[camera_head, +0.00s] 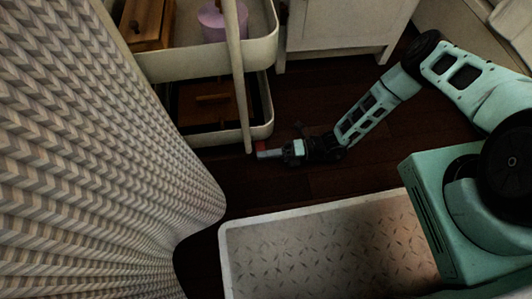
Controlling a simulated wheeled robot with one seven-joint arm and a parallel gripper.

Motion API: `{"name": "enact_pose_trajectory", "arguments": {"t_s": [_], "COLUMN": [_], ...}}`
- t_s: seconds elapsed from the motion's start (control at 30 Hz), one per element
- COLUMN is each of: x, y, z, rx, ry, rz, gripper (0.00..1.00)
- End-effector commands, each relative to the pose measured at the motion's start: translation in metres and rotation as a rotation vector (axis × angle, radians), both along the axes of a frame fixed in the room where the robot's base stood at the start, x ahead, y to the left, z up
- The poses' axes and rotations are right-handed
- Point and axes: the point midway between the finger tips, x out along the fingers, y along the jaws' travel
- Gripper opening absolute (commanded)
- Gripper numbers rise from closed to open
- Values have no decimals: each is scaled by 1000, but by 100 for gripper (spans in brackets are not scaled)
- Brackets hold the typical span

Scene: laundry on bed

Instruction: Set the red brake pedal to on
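A small red brake pedal (261,146) shows low at the front corner of the white trolley (262,131), by the foot of its post. My gripper (273,153) is low near the floor, just to the right of the pedal, with its tips pointing left at it. The tips and the pedal overlap in this view, so I cannot tell whether they touch. The fingers are too small and dark to show whether they are open or shut. The pedal's tilt is not clear.
The trolley's shelves hold wooden boxes (151,22) and a purple pot (222,20). A patterned bedcover (110,160) hangs at the left. A white cabinet (340,30) stands behind. Dark floor (310,185) is clear around my gripper.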

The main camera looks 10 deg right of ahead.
Motion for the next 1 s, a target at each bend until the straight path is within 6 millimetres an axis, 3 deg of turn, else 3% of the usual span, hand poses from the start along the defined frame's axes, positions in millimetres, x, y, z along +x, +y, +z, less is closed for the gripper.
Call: {"name": "enact_pose_trajectory", "arguments": {"t_s": [0.17,0.7,1.0], "x": [0,-4,-6], "y": [-24,-144,-172], "z": [0,-2,-1], "rx": [-2,-3,-1], "ry": [0,-2,0], "rz": [-3,-3,-2], "gripper": [15,15,15]}}
